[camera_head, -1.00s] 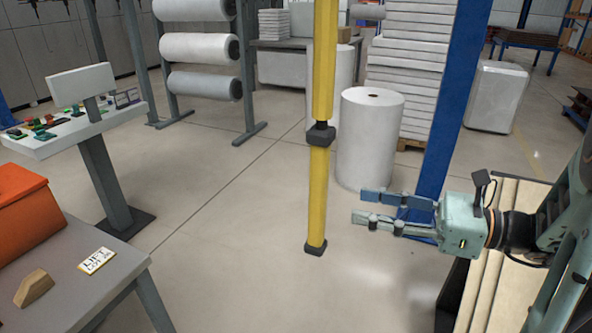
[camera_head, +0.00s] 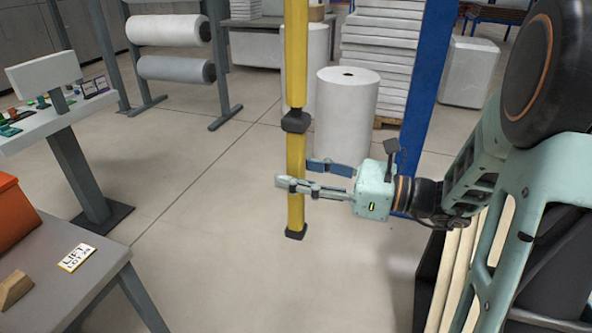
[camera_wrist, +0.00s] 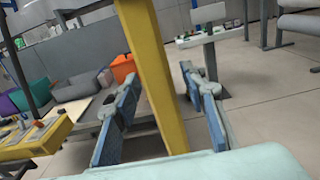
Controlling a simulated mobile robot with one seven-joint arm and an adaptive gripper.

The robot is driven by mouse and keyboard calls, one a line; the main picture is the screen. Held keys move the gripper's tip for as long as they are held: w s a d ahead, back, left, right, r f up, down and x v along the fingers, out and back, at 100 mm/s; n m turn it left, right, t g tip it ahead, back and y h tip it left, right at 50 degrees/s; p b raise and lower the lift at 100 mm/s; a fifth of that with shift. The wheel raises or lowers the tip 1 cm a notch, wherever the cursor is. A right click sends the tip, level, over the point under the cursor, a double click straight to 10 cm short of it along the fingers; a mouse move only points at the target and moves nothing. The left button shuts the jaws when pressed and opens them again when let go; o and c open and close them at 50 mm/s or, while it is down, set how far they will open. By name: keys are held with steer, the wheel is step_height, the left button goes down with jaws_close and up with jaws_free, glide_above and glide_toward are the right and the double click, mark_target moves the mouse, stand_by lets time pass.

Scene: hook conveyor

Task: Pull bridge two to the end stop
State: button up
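A yellow hanging bar (camera_head: 295,155) with a dark collar partway down and a dark end cap hangs upright above the floor; its top runs out of view. My gripper (camera_head: 294,172) reaches it from the right, below the collar. One finger passes in front of the bar and the other behind it. In the wrist view the bar (camera_wrist: 157,80) stands between the two spread fingers, with gaps showing on both sides. The bridge, its number and the end stop do not show.
A blue post (camera_head: 423,90) stands just behind my gripper. A white roll (camera_head: 346,110) stands beyond the bar. A grey table (camera_head: 100,272) with a lift label (camera_head: 76,257) and a control desk (camera_head: 30,130) are at left. Open floor lies between.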

steer(key=shift+c, duration=0.2)
jaws_close()
stand_by(0.3)
